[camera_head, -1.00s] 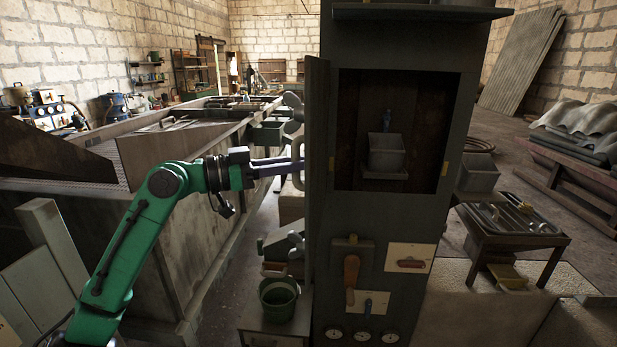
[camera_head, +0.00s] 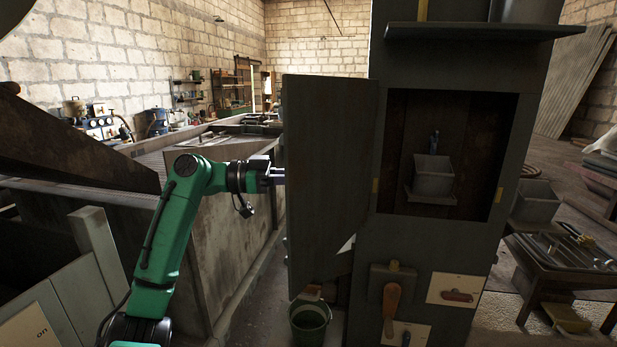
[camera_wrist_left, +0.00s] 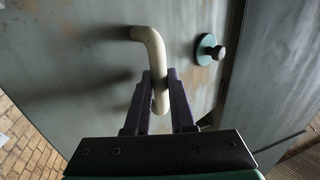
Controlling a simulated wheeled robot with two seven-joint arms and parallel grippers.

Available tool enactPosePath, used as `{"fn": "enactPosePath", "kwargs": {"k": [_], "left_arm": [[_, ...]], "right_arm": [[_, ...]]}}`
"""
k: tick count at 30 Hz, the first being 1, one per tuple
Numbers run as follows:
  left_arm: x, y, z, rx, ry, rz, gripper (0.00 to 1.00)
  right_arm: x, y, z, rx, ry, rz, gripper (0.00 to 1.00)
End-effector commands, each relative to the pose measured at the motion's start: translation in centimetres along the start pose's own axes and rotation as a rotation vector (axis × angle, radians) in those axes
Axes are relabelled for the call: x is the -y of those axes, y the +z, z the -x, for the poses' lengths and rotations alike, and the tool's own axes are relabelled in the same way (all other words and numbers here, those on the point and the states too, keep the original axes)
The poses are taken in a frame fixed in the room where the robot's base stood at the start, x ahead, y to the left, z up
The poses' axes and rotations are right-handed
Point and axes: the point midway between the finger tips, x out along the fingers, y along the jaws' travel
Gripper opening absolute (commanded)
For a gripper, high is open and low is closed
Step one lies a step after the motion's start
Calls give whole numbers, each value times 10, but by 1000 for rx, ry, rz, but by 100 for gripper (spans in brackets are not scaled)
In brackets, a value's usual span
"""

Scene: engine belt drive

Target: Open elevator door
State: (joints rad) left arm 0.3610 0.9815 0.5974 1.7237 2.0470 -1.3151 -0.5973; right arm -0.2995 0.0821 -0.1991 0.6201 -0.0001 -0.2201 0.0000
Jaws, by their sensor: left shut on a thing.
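The elevator door (camera_head: 328,185) is a grey metal panel standing swung out to the left of the dark elevator cabinet (camera_head: 470,50). The cabinet's opening is uncovered and shows a small grey bucket (camera_head: 434,175) inside. My left gripper (camera_head: 284,177) is at the door's left edge, its fingertips hidden behind the panel. In the left wrist view, my left gripper (camera_wrist_left: 160,95) is shut on the pale curved door handle (camera_wrist_left: 150,45). A round teal knob (camera_wrist_left: 208,50) sits on the door to the right of the handle. My right gripper is not in view.
A wooden-handled lever (camera_head: 391,305) and a plate with a small handle (camera_head: 456,290) are on the cabinet below the opening. A green bucket (camera_head: 310,322) stands below the door. A large trough (camera_head: 240,215) runs behind my left arm.

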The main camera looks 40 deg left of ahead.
Motion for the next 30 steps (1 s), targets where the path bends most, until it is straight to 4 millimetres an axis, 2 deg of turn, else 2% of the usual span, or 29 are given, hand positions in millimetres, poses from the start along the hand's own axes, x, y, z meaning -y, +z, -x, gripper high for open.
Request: {"fn": "enactPosePath", "kwargs": {"k": [2, 3, 5, 6, 13, 17, 23, 30], "left_arm": [[1, -1, 0, -4, -3, 0, 0], [1, -1, 0, -4, -3, 0, 26], [0, -1, 0, -4, -3, 0, 49], [0, -1, 0, -4, -3, 0, 52], [0, 0, 0, -2, -1, 1, 52], [1, 2, 8, -3, -2, 1, 52], [1, 4, 48, -4, -4, 0, 52], [2, 3, 114, -5, -4, 1, 52]], "right_arm": [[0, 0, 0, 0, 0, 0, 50], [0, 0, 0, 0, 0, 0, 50], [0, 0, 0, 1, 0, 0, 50], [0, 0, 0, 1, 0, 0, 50], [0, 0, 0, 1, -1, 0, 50], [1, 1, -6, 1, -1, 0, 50], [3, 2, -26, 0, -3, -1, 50], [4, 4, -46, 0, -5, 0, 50]]}}
